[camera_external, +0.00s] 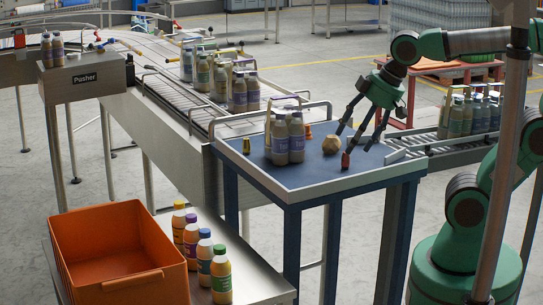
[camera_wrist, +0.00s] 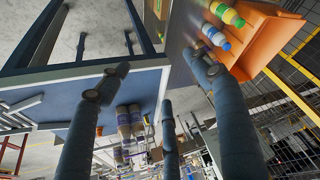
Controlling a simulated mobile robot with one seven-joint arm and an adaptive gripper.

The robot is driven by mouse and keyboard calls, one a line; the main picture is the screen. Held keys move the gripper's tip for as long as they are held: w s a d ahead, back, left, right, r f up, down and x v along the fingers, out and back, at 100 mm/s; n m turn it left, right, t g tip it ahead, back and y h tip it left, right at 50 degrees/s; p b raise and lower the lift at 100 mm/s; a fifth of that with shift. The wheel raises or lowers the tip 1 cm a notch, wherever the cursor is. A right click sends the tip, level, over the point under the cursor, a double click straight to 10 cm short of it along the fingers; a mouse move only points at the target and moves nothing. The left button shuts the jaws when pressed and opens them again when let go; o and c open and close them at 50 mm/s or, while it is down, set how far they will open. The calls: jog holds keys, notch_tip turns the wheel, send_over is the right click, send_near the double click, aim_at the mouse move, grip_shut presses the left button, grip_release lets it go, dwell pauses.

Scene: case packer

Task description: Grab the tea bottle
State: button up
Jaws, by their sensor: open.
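No label is readable as tea, so I cannot tell which bottle is the tea bottle. A cluster of bottles with grey-brown bodies and purple labels (camera_external: 280,140) stands upright on the blue-topped table (camera_external: 318,176); they also show in the wrist view (camera_wrist: 124,120). Bottles with yellow, purple, blue and green caps stand in a row beside the orange crate, among them the green-capped one (camera_external: 221,276). My gripper (camera_external: 358,146) is open and empty above the table's right part, its dark fingers spread, to the right of the purple-labelled bottles. The fingers also show in the wrist view (camera_wrist: 140,85).
A tan round lump (camera_external: 331,145) and a small orange-brown item (camera_external: 345,161) lie near my fingers. A small yellow item (camera_external: 246,146) is at the table's left. The orange crate (camera_external: 125,255) looks empty. The conveyor (camera_external: 165,82) carries more bottles. The table's front is clear.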

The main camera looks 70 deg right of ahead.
jog(key=w+a+r+n+g+p, duration=0.1)
jog(key=w+p, duration=0.1)
jog(key=w, duration=0.5)
jog(key=w+a+r+g+p, duration=0.1)
jog(key=w, duration=0.7)
jog(key=n+g+p, duration=0.3)
jog(key=p, duration=0.4)
send_over(193, 232)
jog(key=d, duration=0.2)
jog(key=f, duration=2.1)
jog(key=shift+w+d+f, duration=0.15)
jog(key=shift+w, duration=0.25)
jog(key=shift+f, duration=0.2)
jog(key=shift+f, duration=0.1)
jog(key=shift+f, duration=4.2)
